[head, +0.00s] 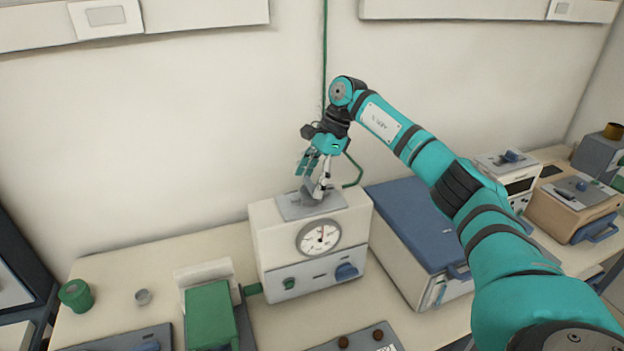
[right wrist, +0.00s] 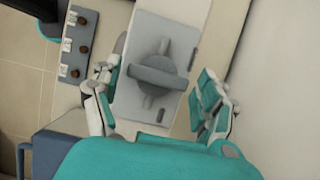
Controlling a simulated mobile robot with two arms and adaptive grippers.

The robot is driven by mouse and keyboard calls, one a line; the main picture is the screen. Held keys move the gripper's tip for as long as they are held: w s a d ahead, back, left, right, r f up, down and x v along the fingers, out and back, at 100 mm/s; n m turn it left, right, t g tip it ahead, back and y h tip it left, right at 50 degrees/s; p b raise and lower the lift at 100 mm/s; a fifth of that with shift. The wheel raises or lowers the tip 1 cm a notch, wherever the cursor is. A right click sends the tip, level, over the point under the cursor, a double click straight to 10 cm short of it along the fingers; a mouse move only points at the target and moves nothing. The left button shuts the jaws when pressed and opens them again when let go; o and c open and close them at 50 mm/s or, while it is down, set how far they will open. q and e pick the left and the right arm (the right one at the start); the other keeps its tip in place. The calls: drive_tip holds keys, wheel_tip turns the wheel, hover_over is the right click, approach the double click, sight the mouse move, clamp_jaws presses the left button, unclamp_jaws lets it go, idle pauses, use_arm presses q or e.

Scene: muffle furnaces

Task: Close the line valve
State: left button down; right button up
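The line valve is a grey handle (right wrist: 160,76) on a round base, on a pale grey plate (right wrist: 178,28) on top of a white box with a dial gauge (head: 319,238). In the head view the valve (head: 312,194) is partly hidden by my right gripper (head: 317,182). My right gripper is right above the valve, pointing down. In the right wrist view its fingers (right wrist: 160,105) are spread wide, one on each side of the plate, with nothing between them in clear contact. My left gripper is not in view.
A green hose (head: 354,172) runs behind the gripper to the wall. A blue-topped furnace (head: 410,220) stands right of the gauge box. A green block (head: 210,318) and a green cup (head: 76,295) are at the left. The wall is close behind the box.

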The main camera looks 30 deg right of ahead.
drive_tip(key=shift+o, duration=0.7)
drive_tip(key=v, duration=1.2)
drive_tip(key=shift+f, duration=0.1)
